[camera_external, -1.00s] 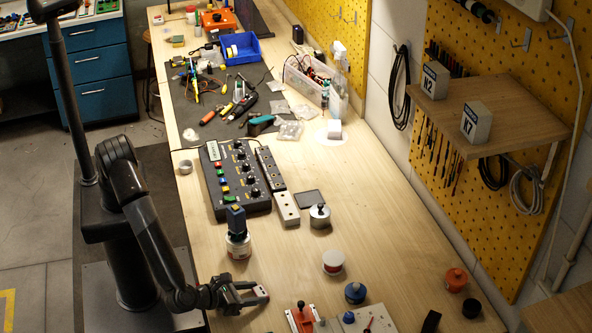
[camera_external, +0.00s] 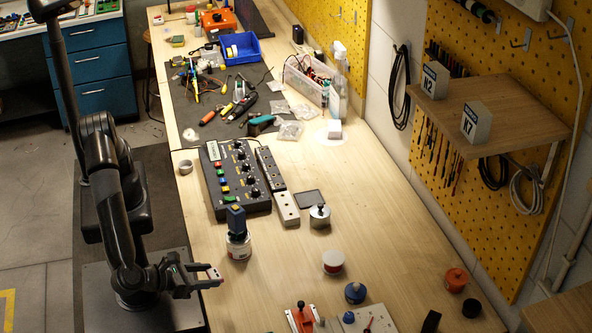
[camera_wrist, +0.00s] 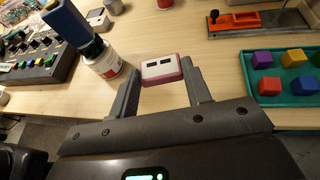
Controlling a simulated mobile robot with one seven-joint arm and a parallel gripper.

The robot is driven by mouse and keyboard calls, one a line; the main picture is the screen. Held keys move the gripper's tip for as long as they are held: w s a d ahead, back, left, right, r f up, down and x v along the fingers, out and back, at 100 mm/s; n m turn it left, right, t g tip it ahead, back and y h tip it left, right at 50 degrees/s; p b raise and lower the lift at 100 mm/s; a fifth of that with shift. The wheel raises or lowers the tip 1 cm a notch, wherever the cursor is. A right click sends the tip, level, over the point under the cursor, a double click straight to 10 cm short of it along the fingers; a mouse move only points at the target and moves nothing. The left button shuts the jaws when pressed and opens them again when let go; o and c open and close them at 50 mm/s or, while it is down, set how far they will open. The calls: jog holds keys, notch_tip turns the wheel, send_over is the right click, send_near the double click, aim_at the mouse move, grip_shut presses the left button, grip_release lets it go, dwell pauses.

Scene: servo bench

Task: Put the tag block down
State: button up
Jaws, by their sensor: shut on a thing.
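The tag block (camera_wrist: 162,69) is a small white block with a red-pink rim and two dark marks on its face. In the wrist view it sits between the two fingertips of my gripper (camera_wrist: 160,82), which is shut on it. In the external view my gripper (camera_external: 205,279) is low in the picture, at the left edge of the bench, and the tag block (camera_external: 214,273) shows small at its tips. I cannot tell its exact height above the bench.
A white jar (camera_external: 238,246) with a blue-topped tool stands just beyond my gripper. A control box (camera_external: 235,175) lies farther back. A teal tray (camera_wrist: 250,88) holds colored cubes. Bare wood lies between.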

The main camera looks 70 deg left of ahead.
jog(key=shift+w+a+f, duration=0.1)
jog(key=shift+w+f, duration=0.1)
jog(key=shift+w, duration=0.05)
jog(key=shift+n+g+y, duration=0.3)
jog(key=shift+n+y, duration=0.5)
jog(key=shift+y, duration=0.1)
jog(key=x, duration=0.9)
jog(key=a+x, duration=0.1)
jog(key=x, duration=0.3)
jog(key=shift+a+r, duration=0.1)
jog(key=shift+n+y, duration=0.3)
jog(key=w+a, duration=0.1)
jog(key=w, duration=0.1)
jog(key=w+a+r, duration=0.1)
jog(key=w, duration=0.1)
jog(key=w+a, duration=0.1)
jog(key=w, duration=0.1)
jog(key=shift+w+r, duration=0.1)
jog(key=shift+r, duration=0.1)
jog(key=w+a+r, duration=0.2)
jog(key=w+r, duration=0.2)
send_over(314, 245)
notch_tip(314, 245, down, 7)
jog(key=shift+r, duration=0.1)
jog(key=shift+f, duration=2.05)
